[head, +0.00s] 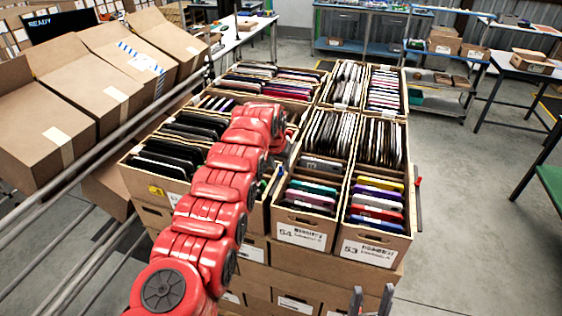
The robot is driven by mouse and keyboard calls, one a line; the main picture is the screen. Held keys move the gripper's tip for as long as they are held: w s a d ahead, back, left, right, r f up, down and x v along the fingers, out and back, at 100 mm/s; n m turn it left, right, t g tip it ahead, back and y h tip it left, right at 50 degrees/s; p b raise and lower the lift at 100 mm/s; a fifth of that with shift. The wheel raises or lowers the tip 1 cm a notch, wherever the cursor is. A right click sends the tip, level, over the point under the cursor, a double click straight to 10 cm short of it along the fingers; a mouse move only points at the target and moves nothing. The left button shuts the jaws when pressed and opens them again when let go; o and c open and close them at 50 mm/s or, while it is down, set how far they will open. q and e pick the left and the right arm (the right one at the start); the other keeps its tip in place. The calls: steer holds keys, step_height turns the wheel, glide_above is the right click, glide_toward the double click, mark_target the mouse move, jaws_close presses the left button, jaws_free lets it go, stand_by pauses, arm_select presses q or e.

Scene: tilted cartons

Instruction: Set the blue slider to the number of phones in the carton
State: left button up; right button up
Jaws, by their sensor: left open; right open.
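A block of open cartons stands in the middle, packed with upright phones or similar flat devices. The front right carton (372,250), marked 53, holds several coloured cases (378,200) at its front and thin dark ones behind. The carton marked 54 (301,235) is left of it. I cannot make out a blue slider. A small red and black piece (419,184) sits at the right side of the block. My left arm reaches over the cartons; its fingers are hidden. My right gripper (371,301) is open and empty at the bottom edge, in front of carton 53.
Large brown cartons (65,100) lean tilted in a row on the left, behind metal rails (105,145). A dark screen (62,24) reads READY. Workbenches (365,50) stand at the back and right. The grey floor (465,220) on the right is clear.

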arm_select(q)
steer(key=shift+s, duration=0.1)
jaws_close()
stand_by(1.4)
